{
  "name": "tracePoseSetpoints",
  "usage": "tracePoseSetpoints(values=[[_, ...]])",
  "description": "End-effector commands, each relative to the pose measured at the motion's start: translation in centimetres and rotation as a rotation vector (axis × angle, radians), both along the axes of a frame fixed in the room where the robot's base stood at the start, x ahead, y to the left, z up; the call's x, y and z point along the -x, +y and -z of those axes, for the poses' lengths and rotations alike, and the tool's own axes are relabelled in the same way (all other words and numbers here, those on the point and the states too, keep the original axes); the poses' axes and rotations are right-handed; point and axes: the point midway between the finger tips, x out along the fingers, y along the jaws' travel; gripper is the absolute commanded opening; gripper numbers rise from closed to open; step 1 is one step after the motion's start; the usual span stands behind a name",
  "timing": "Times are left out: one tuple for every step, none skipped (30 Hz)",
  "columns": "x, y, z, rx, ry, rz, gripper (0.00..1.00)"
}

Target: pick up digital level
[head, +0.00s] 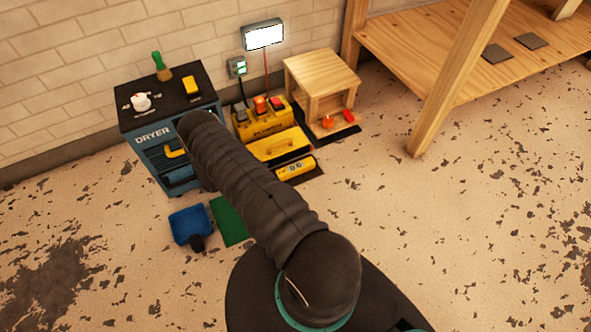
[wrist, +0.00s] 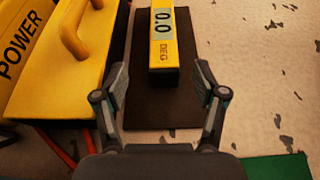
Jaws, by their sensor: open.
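The digital level is a yellow bar with a grey display reading 0.0. It lies on a dark mat and shows in the head view (head: 297,168), in front of a yellow box, and at the top middle of the wrist view (wrist: 165,60). My gripper (wrist: 162,72) is open in the wrist view, one finger on each side of the level's near end in the picture. I see no contact, and the height gap is hard to tell. In the head view my arm hides the gripper.
A yellow POWER box (wrist: 60,75) with a raised handle stands close left of the gripper. A wooden stand (head: 322,75), a blue dryer cabinet (head: 160,150) and a wooden bench (head: 470,45) are around. A green mat (head: 228,222) and blue item (head: 188,222) lie on the floor.

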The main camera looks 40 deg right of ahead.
Motion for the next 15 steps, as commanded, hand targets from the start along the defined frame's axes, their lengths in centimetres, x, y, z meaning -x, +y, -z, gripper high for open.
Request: tracePoseSetpoints(values=[[0.4, -1.0, 0.4, 0.000, 0.002, 0.005, 0.71], [0.5, -1.5, 0.6, -0.001, 0.003, 0.004, 0.71], [0.7, -2.2, 0.9, -0.002, 0.002, 0.006, 0.71], [0.8, -2.6, 1.1, -0.001, 0.002, 0.005, 0.71], [0.9, -3.0, 1.2, -0.001, 0.001, 0.004, 0.71], [1.0, -3.6, 1.5, -0.001, 0.001, 0.005, 0.71], [1.1, -3.9, 1.6, -0.001, 0.001, 0.005, 0.71], [1.2, -4.2, 1.8, -0.001, 0.000, 0.004, 0.71], [1.2, -4.6, 1.9, -0.001, 0.000, 0.003, 0.71], [1.3, -4.8, 2.0, -0.001, 0.000, 0.003, 0.71], [1.3, -4.9, 2.0, -0.001, -0.001, 0.004, 0.71], [1.3, -5.1, 2.1, -0.001, -0.001, 0.004, 0.71], [1.4, -5.2, 2.1, -0.001, -0.001, 0.004, 0.71], [1.4, -5.3, 2.1, -0.001, -0.001, 0.004, 0.71], [1.5, -5.5, 2.2, -0.001, -0.001, 0.004, 0.71]])
